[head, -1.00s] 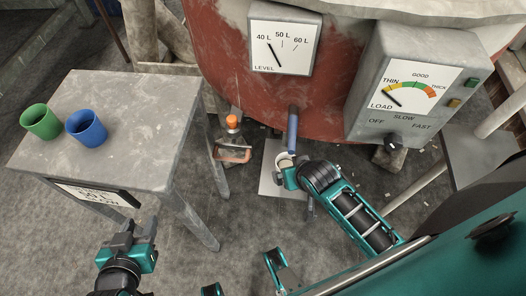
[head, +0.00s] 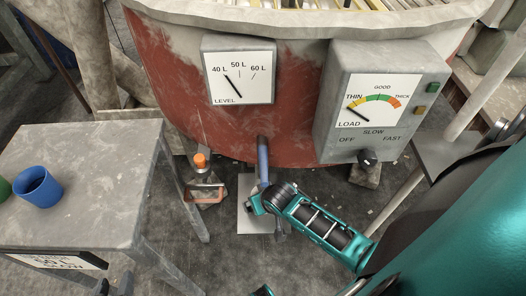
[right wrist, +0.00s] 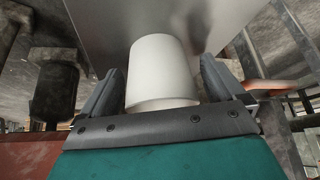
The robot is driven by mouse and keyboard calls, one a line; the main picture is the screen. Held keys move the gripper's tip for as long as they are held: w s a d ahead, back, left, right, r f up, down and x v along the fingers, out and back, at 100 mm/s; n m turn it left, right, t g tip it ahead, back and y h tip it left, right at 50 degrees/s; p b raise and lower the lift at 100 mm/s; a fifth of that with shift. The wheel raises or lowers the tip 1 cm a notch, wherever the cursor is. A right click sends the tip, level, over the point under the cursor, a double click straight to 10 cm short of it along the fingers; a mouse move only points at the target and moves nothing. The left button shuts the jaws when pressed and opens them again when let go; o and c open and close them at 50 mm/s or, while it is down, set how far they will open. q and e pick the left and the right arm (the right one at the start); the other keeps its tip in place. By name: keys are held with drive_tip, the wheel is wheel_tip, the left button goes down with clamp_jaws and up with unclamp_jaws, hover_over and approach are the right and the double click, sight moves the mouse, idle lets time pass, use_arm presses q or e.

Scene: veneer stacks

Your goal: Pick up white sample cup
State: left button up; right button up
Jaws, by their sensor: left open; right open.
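The white sample cup (right wrist: 160,65) shows close up in the right wrist view, between the two fingers of my right gripper (right wrist: 160,85). The fingers are open, one on each side, with gaps between them and the cup. In the head view my right gripper (head: 256,203) is low in front of the red vat, over a pale plate (head: 246,222). I cannot make out the cup there; my wrist seems to cover it. My left gripper (head: 115,286) is open at the bottom edge of the head view, partly cut off, and holds nothing that I see.
A grey table (head: 90,170) at left bears a blue cup (head: 38,187) and a green cup (head: 4,189). The red vat (head: 180,90) with gauges stands behind my right gripper. A blue handle (head: 263,155) rises beside it. An orange-capped bottle (head: 201,170) stands on the floor.

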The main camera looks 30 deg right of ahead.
drive_tip(key=c, duration=1)
drive_tip(key=shift+c, duration=0.4)
drive_tip(key=shift+r, duration=0.1)
